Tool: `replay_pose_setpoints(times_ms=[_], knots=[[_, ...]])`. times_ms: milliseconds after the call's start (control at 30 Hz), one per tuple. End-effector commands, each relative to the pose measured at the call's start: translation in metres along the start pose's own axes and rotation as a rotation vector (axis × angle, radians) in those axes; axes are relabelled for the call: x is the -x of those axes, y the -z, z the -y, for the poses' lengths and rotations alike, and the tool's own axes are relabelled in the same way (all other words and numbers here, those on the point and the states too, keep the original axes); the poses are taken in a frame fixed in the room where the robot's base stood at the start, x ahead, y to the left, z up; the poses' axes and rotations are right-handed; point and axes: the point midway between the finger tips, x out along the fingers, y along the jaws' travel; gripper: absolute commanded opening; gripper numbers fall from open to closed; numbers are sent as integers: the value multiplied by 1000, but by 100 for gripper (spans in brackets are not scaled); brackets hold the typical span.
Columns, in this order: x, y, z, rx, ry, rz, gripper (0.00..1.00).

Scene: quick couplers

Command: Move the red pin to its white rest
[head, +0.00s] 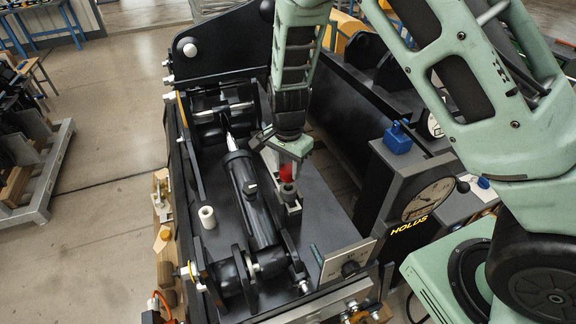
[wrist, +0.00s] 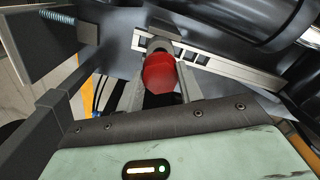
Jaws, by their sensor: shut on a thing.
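The red pin (head: 286,173) is between the fingers of my gripper (head: 287,167), which is shut on it. The white rest (head: 207,216), a short upright tube with an open top, stands on the dark plate left of the cylinder, apart from my gripper.
The black cylinder (head: 250,195) lies between the pin and the white rest. A gauge box marked HOLDS (head: 408,195) stands close to the right. A tall black side plate (head: 225,48) rises behind.

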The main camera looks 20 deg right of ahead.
Motion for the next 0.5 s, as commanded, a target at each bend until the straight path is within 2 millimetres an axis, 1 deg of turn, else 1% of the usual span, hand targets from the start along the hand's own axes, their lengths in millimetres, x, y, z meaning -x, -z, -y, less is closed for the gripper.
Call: replay_pose_setpoints(times_ms=[33,500], knots=[[4,0,0,0,0,0,9],[22,0,0,0,0,0,9]])
